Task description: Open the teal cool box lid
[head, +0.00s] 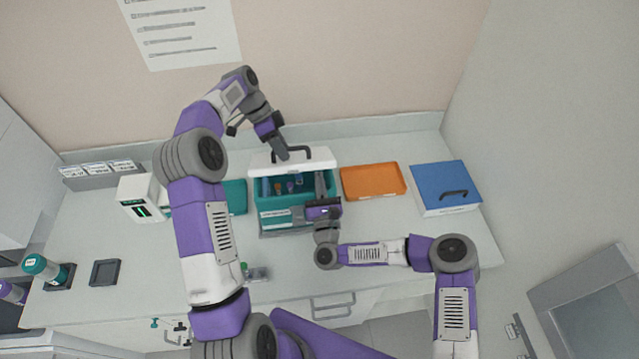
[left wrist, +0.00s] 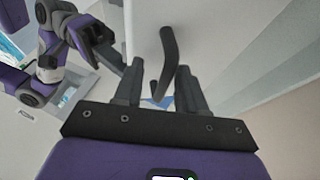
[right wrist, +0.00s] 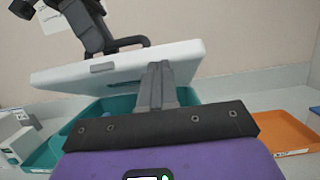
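The teal cool box (head: 290,222) stands in the middle of the counter. Its white lid (head: 318,158) is raised and tilted back, and several small items show inside. The right wrist view shows the lid (right wrist: 110,68) above the teal walls. My left gripper (head: 283,152) is at the lid's dark handle (head: 305,150). In the left wrist view its fingers are apart, with the handle (left wrist: 168,50) between them and a gap showing. My right gripper (head: 320,180) is at the box's front right, its empty fingers together and pointing up by the lid; contact is unclear.
An orange tray (head: 372,181) and a blue-lidded box (head: 446,187) stand to the right. A teal container (head: 235,196) and a white device (head: 140,198) stand to the left. A small clear item (head: 258,274) lies near the front edge. The counter's front right is clear.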

